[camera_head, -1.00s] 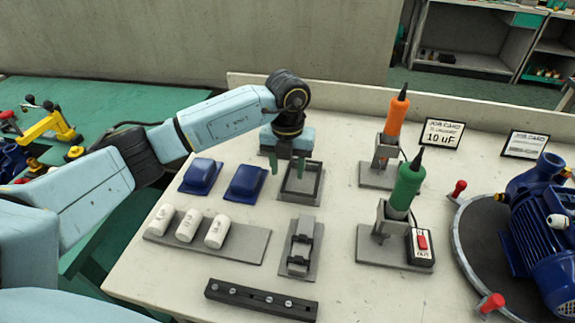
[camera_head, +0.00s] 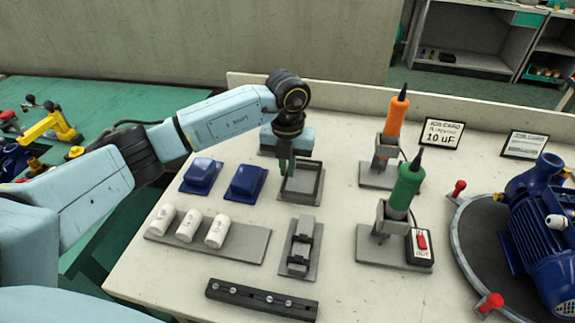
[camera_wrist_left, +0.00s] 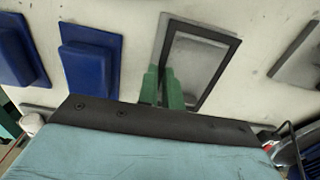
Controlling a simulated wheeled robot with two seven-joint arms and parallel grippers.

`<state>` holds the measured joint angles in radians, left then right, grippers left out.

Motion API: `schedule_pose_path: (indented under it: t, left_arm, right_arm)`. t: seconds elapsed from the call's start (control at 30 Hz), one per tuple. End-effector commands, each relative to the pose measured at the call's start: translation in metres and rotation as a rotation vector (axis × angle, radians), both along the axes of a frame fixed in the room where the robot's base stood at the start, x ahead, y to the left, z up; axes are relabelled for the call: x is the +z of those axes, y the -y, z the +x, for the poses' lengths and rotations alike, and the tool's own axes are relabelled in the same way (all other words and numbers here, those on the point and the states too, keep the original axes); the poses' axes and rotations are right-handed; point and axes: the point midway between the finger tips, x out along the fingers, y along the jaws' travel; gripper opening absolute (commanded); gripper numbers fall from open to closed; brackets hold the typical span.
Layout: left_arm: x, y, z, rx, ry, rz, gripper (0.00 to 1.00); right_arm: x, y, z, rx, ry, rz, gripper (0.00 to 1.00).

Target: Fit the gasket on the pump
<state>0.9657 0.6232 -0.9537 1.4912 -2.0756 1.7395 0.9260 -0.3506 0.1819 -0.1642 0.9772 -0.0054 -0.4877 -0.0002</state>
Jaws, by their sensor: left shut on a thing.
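The gasket (camera_head: 318,183) is a dark rectangular frame lying on a grey plate near the back middle of the bench. It also shows in the left wrist view (camera_wrist_left: 221,72). My left gripper (camera_head: 287,167) points down at the gasket's left side, its green fingers closed together on that edge. The fingers (camera_wrist_left: 162,88) hide part of this edge in the left wrist view. The blue pump (camera_head: 543,232) stands on a round dark turntable (camera_head: 480,245) at the right, partly cut off by the picture edge. My right gripper is not in view.
Two blue covers (camera_head: 245,183) lie left of the gasket, with white cylinders (camera_head: 188,226) in front. Orange (camera_head: 394,118) and green (camera_head: 406,188) tools stand in holders between gasket and pump. Red-topped pegs (camera_head: 459,187) stand by the turntable. A dark rail (camera_head: 262,299) lies at the front.

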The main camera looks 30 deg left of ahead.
Motion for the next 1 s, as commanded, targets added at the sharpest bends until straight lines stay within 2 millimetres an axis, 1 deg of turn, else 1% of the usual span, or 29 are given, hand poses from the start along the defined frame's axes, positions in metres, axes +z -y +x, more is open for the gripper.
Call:
schedule_pose_path:
  t: [0.5,1.0]
  left_arm:
    - [0.027,0.000,0.000,0.000,0.001,0.000,0.00]
    - [0.050,0.000,0.000,0.000,0.000,0.000,0.00]
  right_arm:
    - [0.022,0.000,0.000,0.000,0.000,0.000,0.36]
    - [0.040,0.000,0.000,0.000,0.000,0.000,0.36]
